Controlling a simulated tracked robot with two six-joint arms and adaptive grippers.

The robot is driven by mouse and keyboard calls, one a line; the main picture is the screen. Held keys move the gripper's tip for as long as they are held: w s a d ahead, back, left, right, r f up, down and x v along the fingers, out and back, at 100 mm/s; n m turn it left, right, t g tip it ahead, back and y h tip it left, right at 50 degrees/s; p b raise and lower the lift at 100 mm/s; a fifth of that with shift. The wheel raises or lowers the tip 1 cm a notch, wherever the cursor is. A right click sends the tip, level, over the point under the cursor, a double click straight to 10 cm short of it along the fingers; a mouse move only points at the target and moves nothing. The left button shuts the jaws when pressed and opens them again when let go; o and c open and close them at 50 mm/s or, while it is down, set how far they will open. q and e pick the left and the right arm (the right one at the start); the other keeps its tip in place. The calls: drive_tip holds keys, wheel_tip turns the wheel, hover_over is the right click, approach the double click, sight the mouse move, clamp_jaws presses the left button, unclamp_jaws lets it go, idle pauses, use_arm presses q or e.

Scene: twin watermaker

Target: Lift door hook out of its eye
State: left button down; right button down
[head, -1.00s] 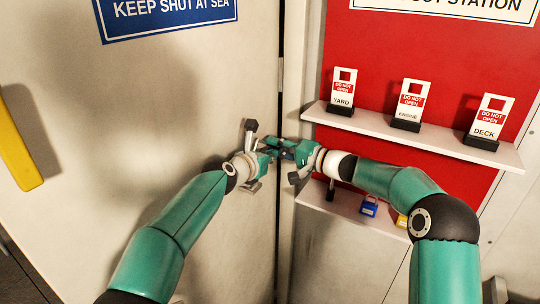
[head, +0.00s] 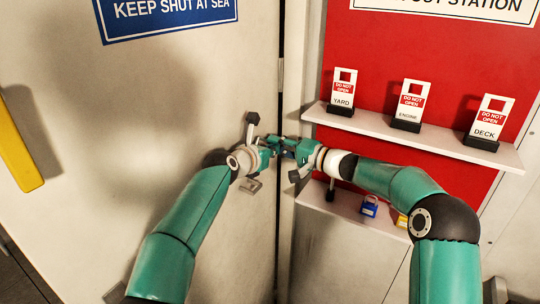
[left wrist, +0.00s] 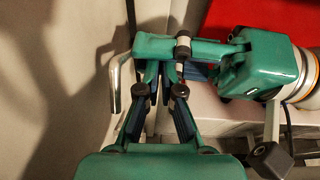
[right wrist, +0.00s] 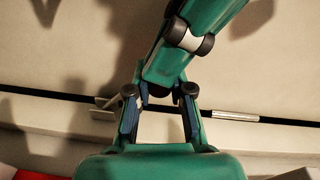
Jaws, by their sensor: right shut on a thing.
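In the head view my left gripper (head: 272,146) and my right gripper (head: 287,146) meet at the door's edge gap. The door hook and its eye are mostly hidden behind the fingers there. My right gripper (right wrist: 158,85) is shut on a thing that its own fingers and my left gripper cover. My left gripper (left wrist: 161,72) has its fingers drawn close together, with the tips partly behind the right gripper. A bent silver metal piece (left wrist: 117,85) stands beside the left fingers, apart from them. A small metal bracket (right wrist: 104,114) lies by the gap in the right wrist view.
The pale door (head: 130,120) fills the left, with a yellow bar (head: 18,145). At right, a red board (head: 375,55) carries an upper shelf (head: 355,122) with tags and a lower shelf (head: 345,208) with a blue padlock (head: 369,207).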

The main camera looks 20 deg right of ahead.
drive_tip(key=shift+s+a+f, duration=0.1)
drive_tip(key=shift+a+f, duration=0.05)
drive_tip(key=shift+f, duration=0.45)
drive_tip(key=c, duration=1)
unclamp_jaws()
drive_tip(key=shift+r, duration=0.1)
